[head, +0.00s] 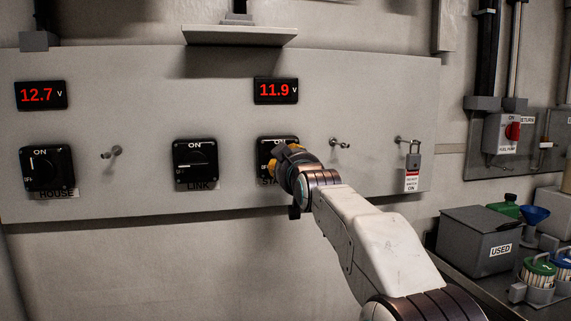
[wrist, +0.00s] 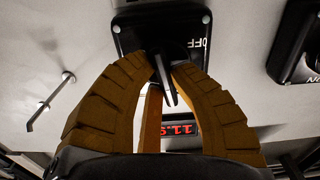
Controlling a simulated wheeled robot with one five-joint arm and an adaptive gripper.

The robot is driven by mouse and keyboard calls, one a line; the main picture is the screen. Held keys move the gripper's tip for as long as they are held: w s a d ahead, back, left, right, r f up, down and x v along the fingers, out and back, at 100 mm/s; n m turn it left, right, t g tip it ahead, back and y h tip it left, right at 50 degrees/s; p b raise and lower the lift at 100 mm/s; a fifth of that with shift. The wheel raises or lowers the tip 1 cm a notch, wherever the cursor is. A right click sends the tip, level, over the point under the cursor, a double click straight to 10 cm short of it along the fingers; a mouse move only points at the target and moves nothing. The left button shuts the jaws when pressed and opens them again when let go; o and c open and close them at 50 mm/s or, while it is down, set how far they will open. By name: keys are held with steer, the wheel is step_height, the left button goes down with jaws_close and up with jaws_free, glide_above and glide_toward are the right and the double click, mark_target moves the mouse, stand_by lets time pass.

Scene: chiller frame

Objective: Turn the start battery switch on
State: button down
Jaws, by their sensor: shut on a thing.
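The start battery switch (head: 264,146) is a black square plate on the grey panel, below a red 11.9 V display (head: 276,90). "ON" shows at its top edge; my gripper (head: 282,157) covers most of its knob and part of its label. In the wrist view, my gripper (wrist: 166,66) has its ribbed brown-yellow fingers closed on both sides of the switch's dark knob (wrist: 164,80). The switch plate (wrist: 140,36) shows behind, with "OFF" at its right side.
The link switch (head: 195,164) and the house switch (head: 46,167) are to the left, the latter under a 12.7 V display (head: 41,95). A peg (head: 340,143) and a hanging padlock with tag (head: 412,172) are to the right. A shelf (head: 240,35) juts out above.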

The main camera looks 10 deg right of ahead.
steer(key=shift+m, duration=0.9)
steer(key=c, duration=1.1)
jaws_free()
steer(key=shift+w+a, duration=0.1)
steer(key=s, duration=1.2)
